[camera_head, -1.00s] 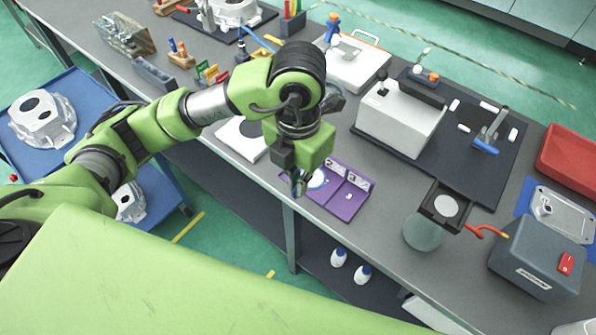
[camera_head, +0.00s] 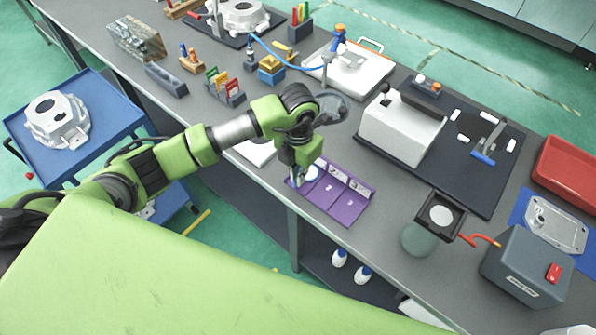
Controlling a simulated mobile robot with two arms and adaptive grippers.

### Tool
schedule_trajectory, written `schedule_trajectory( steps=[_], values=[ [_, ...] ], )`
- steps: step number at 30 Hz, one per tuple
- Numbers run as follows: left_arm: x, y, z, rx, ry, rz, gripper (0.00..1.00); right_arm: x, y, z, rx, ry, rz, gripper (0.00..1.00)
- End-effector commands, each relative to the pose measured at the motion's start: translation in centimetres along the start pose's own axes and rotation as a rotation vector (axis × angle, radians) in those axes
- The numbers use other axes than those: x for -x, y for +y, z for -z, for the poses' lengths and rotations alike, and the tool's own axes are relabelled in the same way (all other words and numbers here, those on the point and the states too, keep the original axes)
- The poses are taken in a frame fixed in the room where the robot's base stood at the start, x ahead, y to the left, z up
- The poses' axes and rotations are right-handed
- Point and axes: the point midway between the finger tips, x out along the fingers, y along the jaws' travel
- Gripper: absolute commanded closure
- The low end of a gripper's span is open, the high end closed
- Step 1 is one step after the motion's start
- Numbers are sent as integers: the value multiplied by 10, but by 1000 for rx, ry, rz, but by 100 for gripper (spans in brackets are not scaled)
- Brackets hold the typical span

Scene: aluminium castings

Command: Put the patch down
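A purple tray (camera_head: 342,199) with numbered sections lies near the front edge of the bench. A small white round patch with a bluish rim (camera_head: 312,173) shows at its left section, partly hidden by my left gripper. My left gripper (camera_head: 298,181) points down at the tray's left end, right beside the patch. Its fingertips are small and partly hidden, so I cannot tell whether they are open or touch the patch. My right gripper is not in view.
A white box-shaped device (camera_head: 400,128) stands on a dark mat behind the tray. A grey box with a red switch (camera_head: 528,262) and a red bin (camera_head: 568,170) are at the right. Small racks (camera_head: 225,88) stand at the left. Bare bench lies between tray and jar.

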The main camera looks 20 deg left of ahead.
Motion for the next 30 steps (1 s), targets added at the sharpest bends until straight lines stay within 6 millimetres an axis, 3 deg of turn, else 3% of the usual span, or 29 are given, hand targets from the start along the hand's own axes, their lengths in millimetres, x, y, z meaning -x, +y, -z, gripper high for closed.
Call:
schedule_trajectory(
  steps=[9,12,23,26,30],
  values=[
    [-5,0,0,0,0,-1,100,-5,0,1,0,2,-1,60],
    [-3,0,0,0,0,0,79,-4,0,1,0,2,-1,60],
    [-1,0,0,1,0,0,79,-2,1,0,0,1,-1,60],
    [4,0,-1,1,-3,-1,79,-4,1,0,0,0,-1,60],
    [28,1,-2,-1,-7,-2,79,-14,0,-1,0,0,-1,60]
  ],
)
